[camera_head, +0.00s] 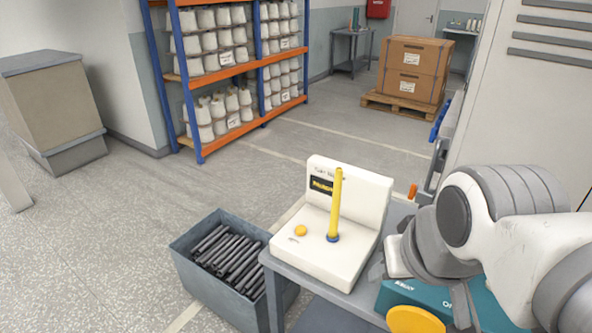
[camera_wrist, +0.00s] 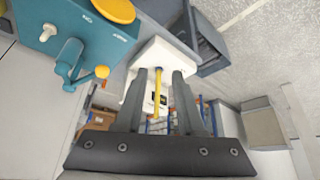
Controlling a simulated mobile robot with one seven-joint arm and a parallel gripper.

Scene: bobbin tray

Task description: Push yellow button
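The white machine (camera_head: 340,262) stands on a grey table and has a small round yellow button (camera_head: 300,231) on its front left. An upright yellow rod (camera_head: 336,203) with a blue ring at its foot stands right of the button. My gripper (camera_wrist: 160,74) is open and empty. In the wrist view, the white machine (camera_wrist: 172,54) lies beyond the fingertips, and the yellow rod (camera_wrist: 158,80) shows between the fingers, apart from them. I cannot make out the small button there. In the head view my arm is at the right, close to the machine.
A teal machine (camera_head: 490,298) with a large yellow disc (camera_head: 415,320) is at the lower right; its lever with a yellow knob (camera_wrist: 102,71) shows in the wrist view. A grey bin (camera_head: 195,285) of dark rods stands left of the table.

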